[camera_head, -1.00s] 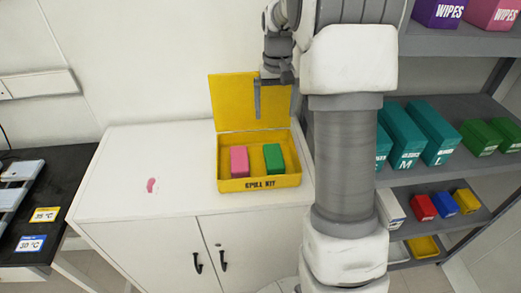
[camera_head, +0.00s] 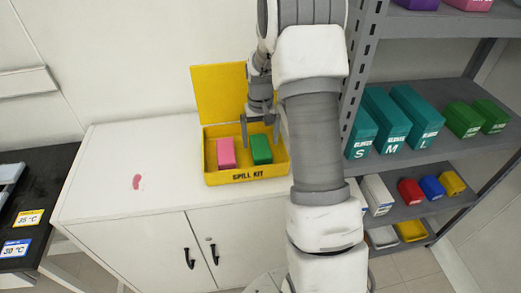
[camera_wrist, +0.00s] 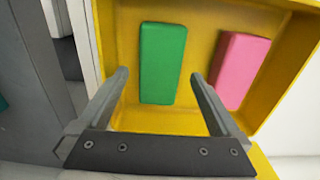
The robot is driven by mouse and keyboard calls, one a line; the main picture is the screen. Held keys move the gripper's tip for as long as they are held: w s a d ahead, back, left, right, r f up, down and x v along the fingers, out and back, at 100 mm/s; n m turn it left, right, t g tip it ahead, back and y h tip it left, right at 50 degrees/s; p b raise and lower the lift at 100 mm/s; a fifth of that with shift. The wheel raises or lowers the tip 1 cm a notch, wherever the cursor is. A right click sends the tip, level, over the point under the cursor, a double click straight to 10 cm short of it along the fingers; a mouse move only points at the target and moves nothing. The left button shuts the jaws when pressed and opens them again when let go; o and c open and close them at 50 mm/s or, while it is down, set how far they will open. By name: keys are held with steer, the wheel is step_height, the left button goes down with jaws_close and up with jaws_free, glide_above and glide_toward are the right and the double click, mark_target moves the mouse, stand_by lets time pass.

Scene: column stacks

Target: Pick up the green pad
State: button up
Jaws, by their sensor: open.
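The green pad (camera_head: 261,149) stands in the right part of the open yellow spill kit box (camera_head: 246,177) on the white cabinet. In the wrist view the green pad (camera_wrist: 162,63) lies ahead of and between the fingers, with bare box floor around it. My gripper (camera_head: 261,134) is open and empty above the box, its fingers either side of the green pad in the head view. The gripper (camera_wrist: 160,78) also shows in the wrist view, with fingers spread. A pink pad (camera_head: 226,153) is left of the green one; it also shows in the wrist view (camera_wrist: 240,69).
The box's raised yellow lid (camera_head: 218,93) stands behind my gripper. The white cabinet top (camera_head: 110,170) is clear to the left, except for a red smear (camera_head: 137,182). A grey shelf rack (camera_head: 400,150) with teal boxes stands close on the right.

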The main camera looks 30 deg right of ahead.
mark_target(260, 146)
step_height(260, 146, down, 3)
steer(key=shift+f, duration=0.15)
steer(key=shift+c, duration=0.3)
steer(key=c, duration=1.4)
steer(key=shift+c, duration=0.2)
step_height(260, 146, up, 5)
steer(key=shift+d+f, duration=0.1)
steer(key=shift+f, duration=0.05)
steer(key=s+d+r, duration=0.6)
steer(key=s+d, duration=0.1)
steer(key=s, duration=0.1)
steer(key=shift+s+d+r, duration=0.2)
steer(key=shift+s+d, duration=0.15)
steer(key=shift+d, duration=0.05)
